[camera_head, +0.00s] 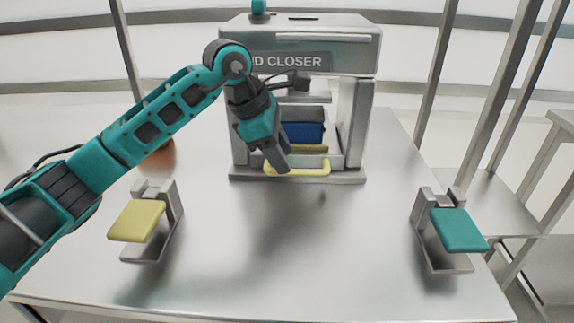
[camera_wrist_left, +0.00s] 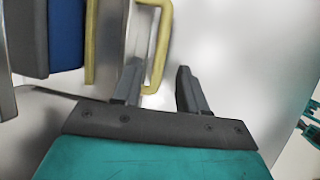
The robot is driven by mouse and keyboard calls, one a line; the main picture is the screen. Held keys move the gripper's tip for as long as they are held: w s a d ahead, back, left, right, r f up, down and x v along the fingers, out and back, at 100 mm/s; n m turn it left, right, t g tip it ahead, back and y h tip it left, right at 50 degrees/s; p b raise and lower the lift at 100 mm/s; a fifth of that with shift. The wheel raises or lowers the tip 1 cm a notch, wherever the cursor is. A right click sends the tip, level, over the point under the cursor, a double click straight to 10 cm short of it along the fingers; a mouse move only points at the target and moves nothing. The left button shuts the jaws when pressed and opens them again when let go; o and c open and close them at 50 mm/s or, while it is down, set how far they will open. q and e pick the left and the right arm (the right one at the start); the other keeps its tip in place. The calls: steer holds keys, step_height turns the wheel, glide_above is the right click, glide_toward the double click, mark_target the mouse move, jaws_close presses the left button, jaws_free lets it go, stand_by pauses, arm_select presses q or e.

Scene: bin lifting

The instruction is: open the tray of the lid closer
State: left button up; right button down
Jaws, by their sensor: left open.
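The lid closer (camera_head: 300,62) is a grey metal machine at the back middle of the table. A blue bin with a dark top (camera_head: 303,131) stands inside it. The tray's yellow handle (camera_head: 312,169) sticks out at the front, low down; it also shows in the left wrist view (camera_wrist_left: 163,45). The tray appears pushed into the machine. My left gripper (camera_head: 277,164) is at the left end of the handle, pointing down. In the wrist view its fingers (camera_wrist_left: 158,88) are apart, with the handle's near end between their tips. Whether they touch it cannot be told.
A stand with a yellow pad (camera_head: 137,220) is at the front left of the table. A stand with a teal pad (camera_head: 459,230) is at the front right. The metal table (camera_head: 300,260) is clear between them. Metal posts (camera_head: 495,100) rise at the right.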

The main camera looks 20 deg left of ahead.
arm_select(q)
steer(key=shift+x, duration=1.65)
